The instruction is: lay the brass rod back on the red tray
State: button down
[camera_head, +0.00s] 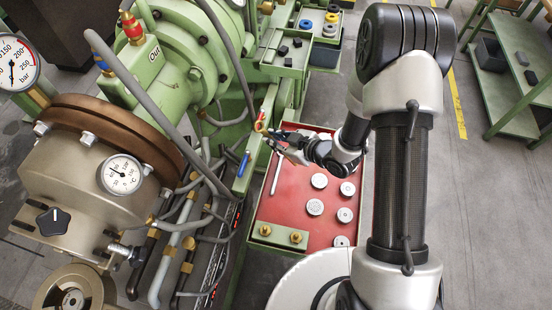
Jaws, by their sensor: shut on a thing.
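The red tray (285,208) lies low in the middle of the view, beside the green machine. My gripper (270,137) is above the tray's far left part, close to the machine's edge, pointing left. It is shut on a small brass-coloured piece at its fingertips, which I take to be the brass rod (261,122). Only a short bit of it shows, and its full length and tilt cannot be told. The piece appears above the tray, near the green frame. A thin pale grey rod (277,173) lies on the tray below my gripper.
Several round metal discs (315,207) stand on the tray's right half. A green block with brass knobs (280,236) sits at its near edge. The machine's hoses and a blue-tipped handle (243,163) are close on the left. Bare tray shows left of the discs.

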notch_tip(320, 180, down, 8)
jog(key=b, duration=0.2)
jog(key=shift+f, duration=0.25)
jog(key=shift+f+b, duration=0.15)
jog(key=shift+b, duration=0.2)
jog(key=c, duration=1.6)
grip_release()
jog(key=shift+o, duration=0.2)
